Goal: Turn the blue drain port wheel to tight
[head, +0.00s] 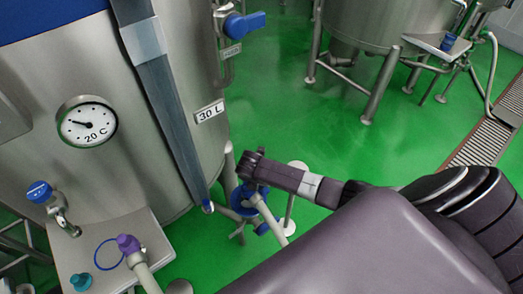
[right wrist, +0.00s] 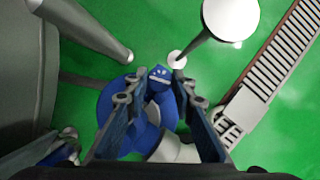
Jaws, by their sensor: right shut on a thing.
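The blue drain port wheel (head: 239,197) sits low beside the steel tank, partly hidden behind my right gripper (head: 249,172) in the head view. In the right wrist view the wheel (right wrist: 113,108) shows as a round blue disc under the left finger, with a raised blue part (right wrist: 160,76) between the fingers. My right gripper (right wrist: 158,92) points down over it and is shut on the wheel. The exact contact of the fingertips is hard to see. My left gripper is in neither view.
The steel tank (head: 180,150) with a 30 L label stands close on the left. A shelf (head: 152,228) with a blue ring and a purple-capped pipe is at lower left. A pale pipe (head: 270,216) runs beside the wheel. Green floor (head: 290,115) is open to the right.

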